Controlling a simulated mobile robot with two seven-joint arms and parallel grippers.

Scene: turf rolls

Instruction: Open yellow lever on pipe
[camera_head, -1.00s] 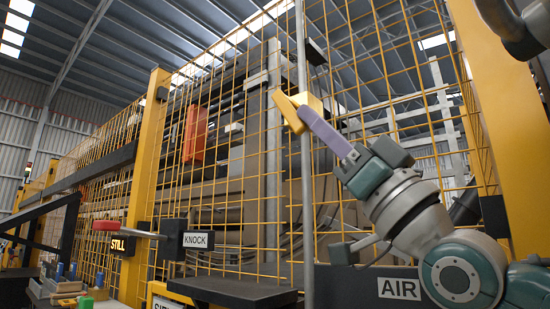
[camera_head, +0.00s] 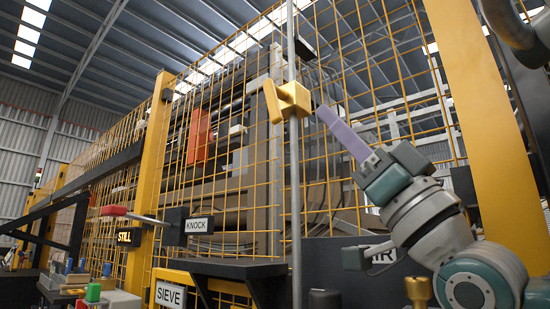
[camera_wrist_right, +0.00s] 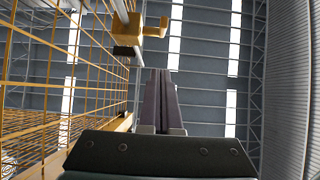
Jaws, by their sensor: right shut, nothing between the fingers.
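The yellow lever (camera_head: 271,102) is a short flat handle, nearly upright and leaning slightly left at its top. It sits on the left of a yellow valve body (camera_head: 294,98), which is around a vertical grey pipe (camera_head: 297,190). In the right wrist view the valve body (camera_wrist_right: 126,38) and the lever (camera_wrist_right: 155,28) are at upper left, beyond the fingertips. My right gripper (camera_head: 324,112), with purple-grey fingers, is just right of the valve body, apart from it. Its fingers (camera_wrist_right: 161,75) are together and empty. My left gripper is out of view.
A yellow wire fence (camera_head: 345,110) stands behind the pipe. A dark shelf (camera_head: 225,268) is low beside the pipe. A red-ended lever (camera_head: 115,211) and KNOCK box (camera_head: 190,226) are at left. A yellow post (camera_head: 485,100) stands at right.

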